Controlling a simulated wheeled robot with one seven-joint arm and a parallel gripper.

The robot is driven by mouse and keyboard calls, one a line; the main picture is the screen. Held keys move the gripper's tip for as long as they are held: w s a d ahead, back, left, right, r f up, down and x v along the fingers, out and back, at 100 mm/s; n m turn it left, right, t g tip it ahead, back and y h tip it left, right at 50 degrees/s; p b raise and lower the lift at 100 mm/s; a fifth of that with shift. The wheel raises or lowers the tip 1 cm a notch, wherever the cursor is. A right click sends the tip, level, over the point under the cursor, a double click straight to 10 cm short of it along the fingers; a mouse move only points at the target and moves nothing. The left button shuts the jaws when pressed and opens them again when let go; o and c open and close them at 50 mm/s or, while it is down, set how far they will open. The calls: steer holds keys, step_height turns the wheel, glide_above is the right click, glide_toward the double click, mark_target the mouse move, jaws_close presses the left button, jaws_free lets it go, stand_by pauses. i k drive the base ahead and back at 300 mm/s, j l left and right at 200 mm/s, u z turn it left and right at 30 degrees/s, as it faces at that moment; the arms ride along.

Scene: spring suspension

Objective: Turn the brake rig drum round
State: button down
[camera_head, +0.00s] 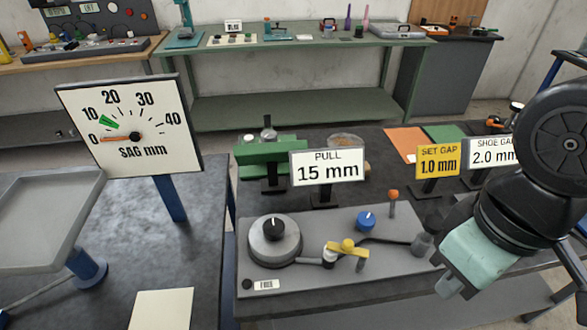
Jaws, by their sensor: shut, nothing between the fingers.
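The brake rig drum (275,244) is a grey disc with a black pointer knob on top, at the left end of a grey base plate (330,282). A yellow lever piece (346,247), a blue knob (366,220) and an orange-tipped post (393,198) stand to its right. A small "FREE" label (265,284) is on the plate's front left corner. My gripper (452,291) is shut and empty at the plate's right edge, well to the right of the drum. Its fingertips are small and partly hidden by its pale green body.
Signs stand behind the plate: "PULL 15 mm" (326,168), "SET GAP 1.0 mm" (438,161) and "SHOE GAP 2.0 mm" (492,153). A SAG gauge (130,125) on a blue post and a grey tray (45,225) stand left. A paper (162,308) lies front left.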

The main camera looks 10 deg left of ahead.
mark_target(274, 237)
steer(key=i+u, duration=0.1)
steer(key=u, duration=0.3)
steer(key=l+u, duration=0.1)
steer(key=u, duration=0.3)
steer(key=i+l+u, duration=0.1)
steer(key=u, duration=0.3)
